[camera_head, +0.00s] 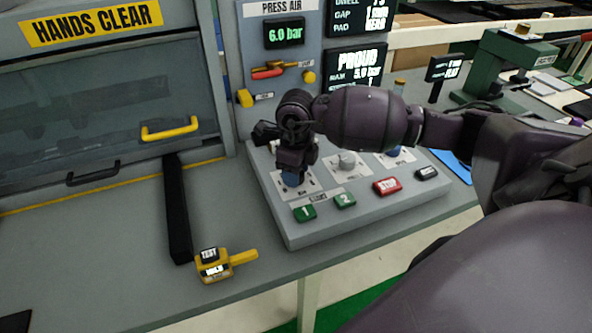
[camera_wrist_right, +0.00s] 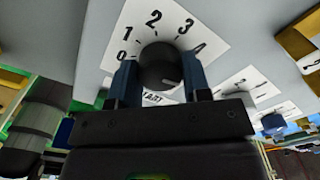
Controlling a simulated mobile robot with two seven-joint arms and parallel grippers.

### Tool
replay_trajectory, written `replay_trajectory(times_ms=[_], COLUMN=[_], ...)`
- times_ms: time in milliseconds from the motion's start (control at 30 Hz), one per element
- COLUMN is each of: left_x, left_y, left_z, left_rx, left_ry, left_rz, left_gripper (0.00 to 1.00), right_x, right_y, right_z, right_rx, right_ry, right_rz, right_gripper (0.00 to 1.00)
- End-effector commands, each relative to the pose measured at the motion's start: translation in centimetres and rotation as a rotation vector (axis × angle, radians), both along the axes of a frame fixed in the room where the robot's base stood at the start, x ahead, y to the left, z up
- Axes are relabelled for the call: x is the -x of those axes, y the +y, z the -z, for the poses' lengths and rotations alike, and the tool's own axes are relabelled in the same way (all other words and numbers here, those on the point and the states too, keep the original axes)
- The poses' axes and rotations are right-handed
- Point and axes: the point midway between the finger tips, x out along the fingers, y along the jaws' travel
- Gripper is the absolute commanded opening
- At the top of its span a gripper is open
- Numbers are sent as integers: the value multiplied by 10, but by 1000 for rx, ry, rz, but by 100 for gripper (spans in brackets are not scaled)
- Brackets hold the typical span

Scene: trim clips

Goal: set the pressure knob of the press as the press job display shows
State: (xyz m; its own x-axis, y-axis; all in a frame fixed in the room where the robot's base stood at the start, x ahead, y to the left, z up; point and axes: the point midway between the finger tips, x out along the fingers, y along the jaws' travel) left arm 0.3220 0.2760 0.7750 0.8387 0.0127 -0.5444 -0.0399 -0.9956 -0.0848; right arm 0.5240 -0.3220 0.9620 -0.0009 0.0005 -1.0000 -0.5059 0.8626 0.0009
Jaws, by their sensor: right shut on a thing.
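My right gripper (camera_head: 293,172) points down at the left dial of the press control panel (camera_head: 328,217). In the right wrist view its two fingers (camera_wrist_right: 160,85) are shut on the sides of a dark round knob (camera_wrist_right: 158,62). The white dial plate (camera_wrist_right: 165,25) around it shows numbers from 0 to 4; its lower label is partly hidden. I cannot clearly read the knob's pointer. Two dark displays hang behind the panel: the upper one (camera_head: 362,15) is cut off, and the lower one (camera_head: 354,68) reads "PROUD" above smaller, partly hidden lines. My left gripper is out of view.
A grey knob (camera_head: 347,160) and a blue knob (camera_head: 393,152) stand on the panel. Green buttons 1 (camera_head: 305,213) and 2 (camera_head: 344,201) and a red stop button (camera_head: 387,186) are close by. A yellow test tool (camera_head: 218,266) lies in front. The air gauge (camera_head: 284,34) reads 6.0 bar.

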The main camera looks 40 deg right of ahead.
Motion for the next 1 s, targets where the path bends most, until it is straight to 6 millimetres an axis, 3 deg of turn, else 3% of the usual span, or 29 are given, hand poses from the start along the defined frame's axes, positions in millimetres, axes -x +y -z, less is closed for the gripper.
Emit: replay_trajectory(times_ms=[367,400,533,833,1000], left_x=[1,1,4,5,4], left_y=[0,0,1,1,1], left_z=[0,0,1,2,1], left_rx=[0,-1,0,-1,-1], left_ry=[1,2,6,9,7], left_rz=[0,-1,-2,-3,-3], left_gripper=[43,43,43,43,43], right_x=[-1,-1,-1,0,-1], right_y=[0,0,0,0,0], right_z=[-2,-2,-1,-2,-16], right_rx=[1,1,1,0,0], right_ry=[-3,-3,-2,-1,-4], right_rz=[4,4,4,3,3], right_gripper=[20,48,68,69,69])
